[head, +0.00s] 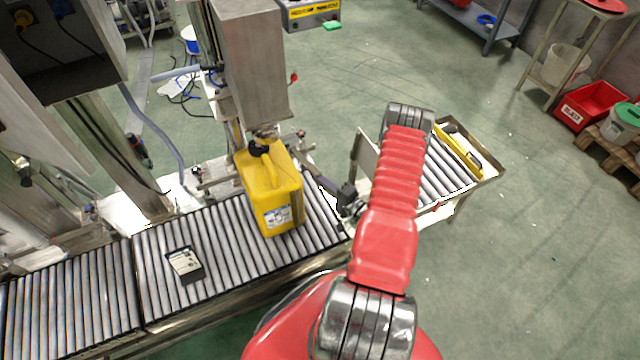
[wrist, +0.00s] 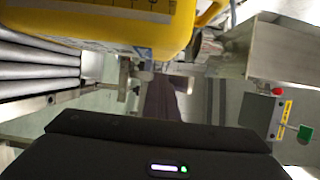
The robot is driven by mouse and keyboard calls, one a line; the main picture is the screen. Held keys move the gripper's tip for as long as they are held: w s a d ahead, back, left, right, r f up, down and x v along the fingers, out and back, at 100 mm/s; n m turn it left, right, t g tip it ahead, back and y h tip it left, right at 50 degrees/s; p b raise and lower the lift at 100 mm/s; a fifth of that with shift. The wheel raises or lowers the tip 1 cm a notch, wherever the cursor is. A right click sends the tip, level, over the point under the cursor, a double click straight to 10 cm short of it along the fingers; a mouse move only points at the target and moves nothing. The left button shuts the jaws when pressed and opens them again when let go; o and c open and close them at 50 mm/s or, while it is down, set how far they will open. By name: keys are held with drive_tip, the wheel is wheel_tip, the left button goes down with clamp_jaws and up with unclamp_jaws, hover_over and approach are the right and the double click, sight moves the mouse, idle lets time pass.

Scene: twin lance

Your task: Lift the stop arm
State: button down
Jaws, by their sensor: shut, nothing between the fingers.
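My gripper (head: 320,179) is the dark slim shape low over the conveyor, just right of a yellow canister (head: 268,192). It looks shut and empty. In the wrist view, my dark gripper housing fills the bottom and a blurred dark shape (wrist: 160,98) lies ahead of it. The canister stands upright on the rollers under the filling column; its lower part fills the top of the wrist view (wrist: 120,25). I cannot clearly pick out the stop arm. Small metal brackets sit by the conveyor edge near the canister, partly hidden by it and by my gripper.
A dark flat item with a pale label (head: 184,263) lies on the roller conveyor (head: 100,285) left of the canister. A steel filling column (head: 250,65) stands behind it. A shorter roller section (head: 440,170) with an upright plate (head: 364,152) lies right. Open floor is at right.

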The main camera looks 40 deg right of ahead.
drive_tip(key=shift+r, duration=0.2)
drive_tip(key=shift+w+d+r, duration=0.1)
drive_tip(key=shift+w+r, duration=0.3)
drive_tip(key=shift+r, duration=0.4)
drive_tip(key=shift+w+d+r, duration=0.15)
drive_tip(key=shift+w+r, duration=0.25)
drive_tip(key=shift+r, duration=0.4)
drive_tip(key=shift+w+d+r, duration=0.1)
drive_tip(key=shift+w+r, duration=0.3)
drive_tip(key=shift+r, duration=0.4)
drive_tip(key=shift+w+r, duration=0.1)
drive_tip(key=shift+w+d+r, duration=0.25)
drive_tip(key=shift+w+r, duration=0.55)
drive_tip(key=shift+r, duration=0.25)
drive_tip(key=shift+w+d+r, duration=0.25)
drive_tip(key=shift+w+r, duration=0.55)
drive_tip(key=shift+r, duration=0.2)
